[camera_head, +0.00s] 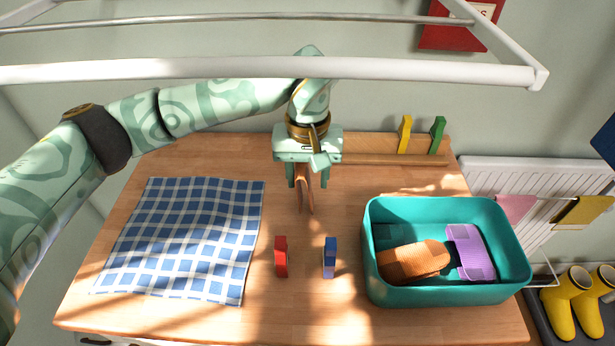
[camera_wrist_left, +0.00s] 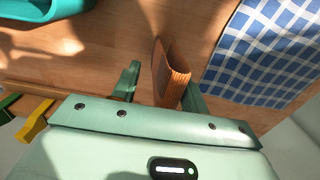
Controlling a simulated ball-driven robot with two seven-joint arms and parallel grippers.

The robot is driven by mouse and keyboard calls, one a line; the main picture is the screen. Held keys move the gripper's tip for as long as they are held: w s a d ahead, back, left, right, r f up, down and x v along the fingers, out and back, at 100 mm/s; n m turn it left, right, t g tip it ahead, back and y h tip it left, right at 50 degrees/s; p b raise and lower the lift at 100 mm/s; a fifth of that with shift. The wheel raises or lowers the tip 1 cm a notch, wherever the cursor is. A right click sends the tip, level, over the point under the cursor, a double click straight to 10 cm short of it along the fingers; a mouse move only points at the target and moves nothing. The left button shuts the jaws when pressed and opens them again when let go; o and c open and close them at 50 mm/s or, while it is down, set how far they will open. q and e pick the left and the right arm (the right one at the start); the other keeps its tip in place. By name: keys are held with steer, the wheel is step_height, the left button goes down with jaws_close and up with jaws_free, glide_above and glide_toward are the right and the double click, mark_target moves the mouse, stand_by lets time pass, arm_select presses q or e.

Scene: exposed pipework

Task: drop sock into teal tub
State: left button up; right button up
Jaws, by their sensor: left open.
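My left gripper (camera_head: 302,182) is open over the back middle of the table, pointing down. A ribbed orange-brown sock (camera_head: 306,197) is between its fingers; in the left wrist view the sock (camera_wrist_left: 171,76) lies close to the right-hand finger, with a gap to the other finger. I cannot tell whether the sock touches the tabletop. The teal tub (camera_head: 400,297) stands at the right of the table, to the right of the gripper. Inside it lie another orange-brown sock (camera_head: 412,261) and a purple one (camera_head: 470,252). My right gripper is not in view.
A blue checked cloth (camera_head: 185,238) covers the left. Yellow (camera_head: 404,135) and green (camera_head: 437,136) pegs stand on the back ledge. A white rack (camera_head: 250,70) hangs overhead.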

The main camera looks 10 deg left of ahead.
arm_select(q)
step_height(320, 180, up, 7)
steer(key=shift+f+p, duration=0.15)
steer(key=shift+p, duration=0.4)
